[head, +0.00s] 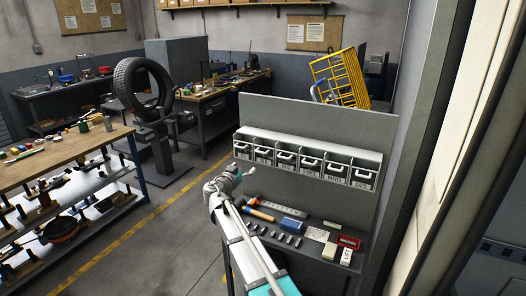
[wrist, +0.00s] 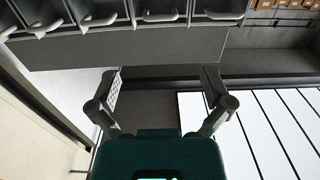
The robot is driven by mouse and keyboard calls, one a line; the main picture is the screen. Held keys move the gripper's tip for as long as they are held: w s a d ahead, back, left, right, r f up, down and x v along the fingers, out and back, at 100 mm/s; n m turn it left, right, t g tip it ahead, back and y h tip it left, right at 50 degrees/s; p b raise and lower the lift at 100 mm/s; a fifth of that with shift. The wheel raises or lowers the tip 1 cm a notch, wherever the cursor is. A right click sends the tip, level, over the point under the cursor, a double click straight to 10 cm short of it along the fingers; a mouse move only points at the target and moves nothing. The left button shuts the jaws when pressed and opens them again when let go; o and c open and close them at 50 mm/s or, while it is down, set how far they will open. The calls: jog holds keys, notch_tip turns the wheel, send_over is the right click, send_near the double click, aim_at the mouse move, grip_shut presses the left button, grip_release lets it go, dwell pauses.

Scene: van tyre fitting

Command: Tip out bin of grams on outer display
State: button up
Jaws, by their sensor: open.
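A row of grey bins (head: 309,168) with light handles and small label plates sits in a rack (head: 300,143) on the grey panel. The labels are too small to read, so I cannot tell which bin is the grams one. The bins' handles (wrist: 160,16) also show along the top of the wrist view. My gripper (wrist: 162,82) is open, with nothing between its fingers, and apart from the bins. In the head view my gripper (head: 232,174) is in front of the rack's left end and a little below it. I cannot make out the outer display.
Open floor lies between.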

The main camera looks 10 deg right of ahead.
aim_at(266, 153)
jog(key=shift+w, duration=0.1)
dwell(0.3)
jog(key=x, duration=1.3)
jog(key=shift+w+d, duration=0.25)
jog(key=shift+d, duration=0.05)
